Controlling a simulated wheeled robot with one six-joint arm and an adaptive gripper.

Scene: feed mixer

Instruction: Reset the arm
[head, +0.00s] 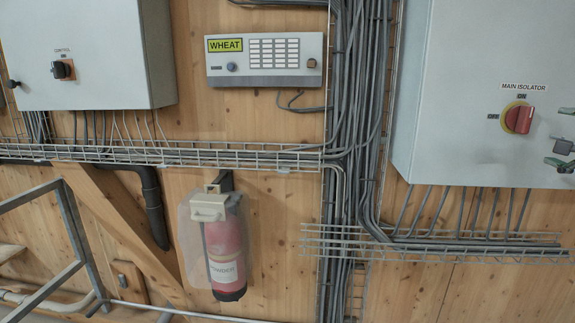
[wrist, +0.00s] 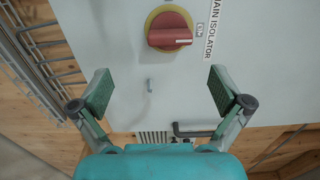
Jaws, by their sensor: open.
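My gripper (wrist: 158,90) is open and empty in the wrist view, with one green-padded finger on each side and its teal body below. In the head view, parts that look like its fingertips (head: 564,137) show at the right edge, in front of the grey cabinet; the rest of my arm is out of frame. The red main isolator knob (head: 519,119) on its yellow plate stands beyond the fingertips, apart from them. It also shows in the wrist view (wrist: 170,38), where its white mark points toward the ON label.
The grey isolator cabinet (head: 450,90) is close in front of my gripper. Wire trays (head: 430,243) with cables run below and beside it. A covered fire extinguisher (head: 224,250), a WHEAT panel (head: 300,58) and a control box (head: 85,60) are on the wooden wall. A metal rail (head: 80,240) stands left.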

